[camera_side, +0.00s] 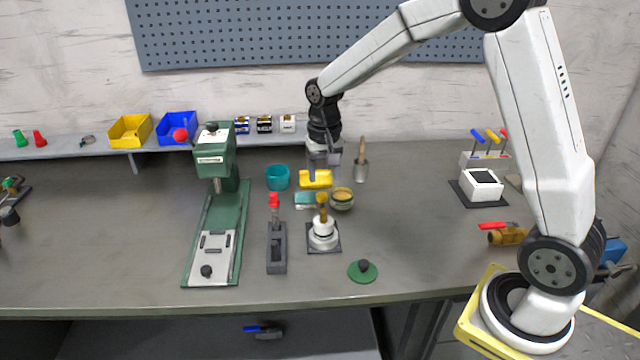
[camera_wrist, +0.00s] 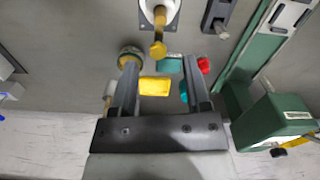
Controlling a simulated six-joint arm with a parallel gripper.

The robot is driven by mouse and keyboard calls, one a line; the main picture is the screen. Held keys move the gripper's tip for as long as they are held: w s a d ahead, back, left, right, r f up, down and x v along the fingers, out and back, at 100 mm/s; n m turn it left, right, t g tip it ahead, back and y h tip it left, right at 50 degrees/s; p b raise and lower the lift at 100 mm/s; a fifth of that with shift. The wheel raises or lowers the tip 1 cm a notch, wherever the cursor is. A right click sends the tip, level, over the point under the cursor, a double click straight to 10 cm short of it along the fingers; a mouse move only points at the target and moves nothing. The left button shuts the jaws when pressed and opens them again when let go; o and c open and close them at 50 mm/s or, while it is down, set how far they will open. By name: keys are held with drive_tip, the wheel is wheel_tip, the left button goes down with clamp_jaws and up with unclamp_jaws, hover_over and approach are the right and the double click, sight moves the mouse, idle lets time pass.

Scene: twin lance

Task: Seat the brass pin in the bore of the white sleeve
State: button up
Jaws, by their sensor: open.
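The white sleeve (camera_side: 323,234) stands upright on a small dark plate near the middle of the bench. The brass pin (camera_side: 323,213) stands upright at the sleeve's top, with its upper part sticking out. How deep it sits in the bore cannot be told. In the wrist view the pin (camera_wrist: 158,48) shows at the top, beyond the fingertips, with part of the sleeve (camera_wrist: 168,8) behind it. My gripper (camera_side: 322,172) is open and empty, pointing down, above and behind the pin. In the wrist view its two fingers (camera_wrist: 157,62) are apart and clear of the pin.
A yellow block (camera_side: 316,179), a teal block (camera_side: 306,200) and a round brass-and-green pot (camera_side: 342,198) stand behind the sleeve. A dark block with a red-topped post (camera_side: 276,245) is left of it. A green press (camera_side: 215,215) stands farther left. A green knobbed lid (camera_side: 362,271) lies front right.

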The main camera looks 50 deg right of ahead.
drive_tip(key=s+a+f+n+t, duration=0.1)
drive_tip(key=s+a+n, duration=0.1)
drive_tip(key=s, duration=0.6)
drive_tip(key=s+a+f+n+t, duration=0.1)
drive_tip(key=s+a+f+n, duration=0.1)
drive_tip(key=s, duration=0.6)
drive_tip(key=a+n, duration=0.1)
drive_tip(key=n, duration=0.1)
drive_tip(key=shift+a+n+t, duration=0.3)
drive_tip(key=shift+a+n, duration=0.05)
drive_tip(key=shift+n, duration=0.05)
